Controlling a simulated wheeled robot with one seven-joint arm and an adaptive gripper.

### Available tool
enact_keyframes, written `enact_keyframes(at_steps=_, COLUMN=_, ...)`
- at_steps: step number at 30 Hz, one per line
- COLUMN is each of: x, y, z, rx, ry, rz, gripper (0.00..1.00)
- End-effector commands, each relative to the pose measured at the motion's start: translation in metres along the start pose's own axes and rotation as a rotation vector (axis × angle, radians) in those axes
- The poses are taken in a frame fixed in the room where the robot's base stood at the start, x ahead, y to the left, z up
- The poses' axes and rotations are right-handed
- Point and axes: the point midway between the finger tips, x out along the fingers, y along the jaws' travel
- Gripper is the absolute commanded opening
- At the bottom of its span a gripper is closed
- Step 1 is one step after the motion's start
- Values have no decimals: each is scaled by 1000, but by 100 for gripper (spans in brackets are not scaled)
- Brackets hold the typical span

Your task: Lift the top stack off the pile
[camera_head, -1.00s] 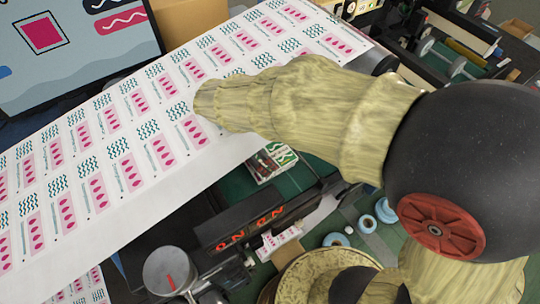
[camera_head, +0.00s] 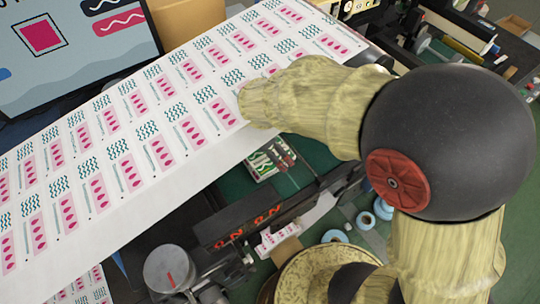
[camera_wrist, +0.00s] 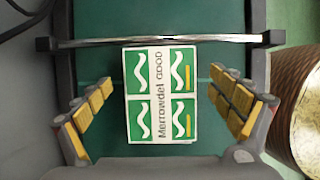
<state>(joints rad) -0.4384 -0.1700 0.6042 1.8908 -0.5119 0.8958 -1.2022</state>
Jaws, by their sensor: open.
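In the wrist view, the top stack (camera_wrist: 160,95) is a block of green and white labels with white waves and the print "Merrowdel GOOD". It lies on a dark green surface. My gripper (camera_wrist: 160,90) is open, with a yellow-padded finger on each side of the stack and a gap on both sides. Only the top face shows, so I cannot tell what lies under it. In the head view, the green and white stack (camera_head: 264,164) shows partly below the web's edge, and my fingers cannot be made out clearly there.
A wide printed web (camera_head: 150,120) slopes across the head view, with my arm over its edge. A black bar with red letters (camera_head: 245,224) stands in front of the stack. In the wrist view, a thin metal bar (camera_wrist: 165,41) crosses behind the stack and a brown roll (camera_wrist: 298,110) stands right.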

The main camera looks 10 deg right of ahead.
Motion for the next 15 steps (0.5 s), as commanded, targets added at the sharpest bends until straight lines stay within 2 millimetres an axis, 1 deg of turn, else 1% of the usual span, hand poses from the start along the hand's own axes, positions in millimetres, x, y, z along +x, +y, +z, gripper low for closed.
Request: enact_keyframes(at_steps=15, x=3, y=0, z=-2, rx=0, ry=0, rz=-1, gripper=93)
